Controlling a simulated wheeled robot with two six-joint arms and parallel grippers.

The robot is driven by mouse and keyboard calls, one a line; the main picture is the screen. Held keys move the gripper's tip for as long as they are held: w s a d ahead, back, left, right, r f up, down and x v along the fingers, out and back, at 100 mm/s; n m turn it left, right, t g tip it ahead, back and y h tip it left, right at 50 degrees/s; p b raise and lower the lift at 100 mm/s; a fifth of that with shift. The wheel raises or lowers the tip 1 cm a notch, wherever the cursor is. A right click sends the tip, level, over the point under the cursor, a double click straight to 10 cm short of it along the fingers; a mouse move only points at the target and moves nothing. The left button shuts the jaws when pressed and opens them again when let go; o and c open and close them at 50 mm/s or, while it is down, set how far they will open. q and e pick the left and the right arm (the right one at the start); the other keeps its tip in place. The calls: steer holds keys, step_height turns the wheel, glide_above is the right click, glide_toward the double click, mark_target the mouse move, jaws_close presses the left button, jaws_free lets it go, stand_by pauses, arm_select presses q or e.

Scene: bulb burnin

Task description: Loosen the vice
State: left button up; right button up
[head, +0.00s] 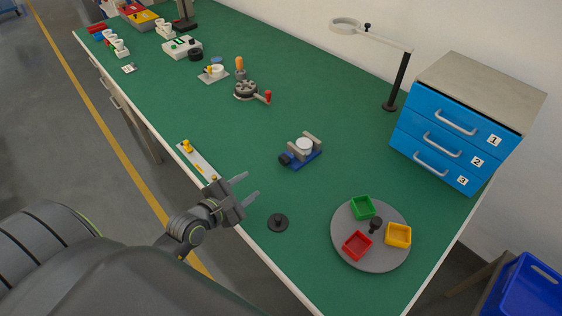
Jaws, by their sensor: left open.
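The vice (314,155) stands on the green bench top near the middle of the view. It has a blue base, grey jaws and a dark round knob (284,158) at its left end. A white round piece (304,145) sits between the jaws; whether both jaws touch it is too small to tell. My left gripper (252,185) is open and empty, to the lower left of the vice and apart from it. My right gripper is not in view.
A black disc (278,222) lies below the vice. A grey turntable (371,258) with green, red and yellow trays is at lower right. A blue drawer cabinet (440,145) and a lamp (391,104) stand behind. A white strip (196,160) lies by the front edge.

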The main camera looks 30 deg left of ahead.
mark_target(281, 162)
arm_select(q)
steer(key=x, duration=1.5)
steer(key=shift+w, duration=0.15)
steer(key=shift+c, duration=0.3)
steer(key=c, duration=0.6)
steer(key=shift+c, duration=0.2)
steer(key=shift+n, duration=0.3)
steer(key=shift+a+r+n+g+h, duration=0.15)
steer(key=shift+n+g+h, duration=0.15)
steer(key=shift+n+h, duration=0.25)
steer(key=shift+a+n+g+h+p, duration=0.1)
steer(key=shift+n+g+h+p, duration=0.3)
steer(key=shift+n, duration=0.65)
steer(key=shift+w+a+f+n+h, duration=0.1)
steer(key=shift+f+n+h, duration=0.1)
steer(key=shift+n+h, duration=0.85)
steer(key=shift+a+n+h+b, duration=0.1)
steer(key=shift+n+h+b, duration=0.8)
steer(key=shift+n, duration=0.85)
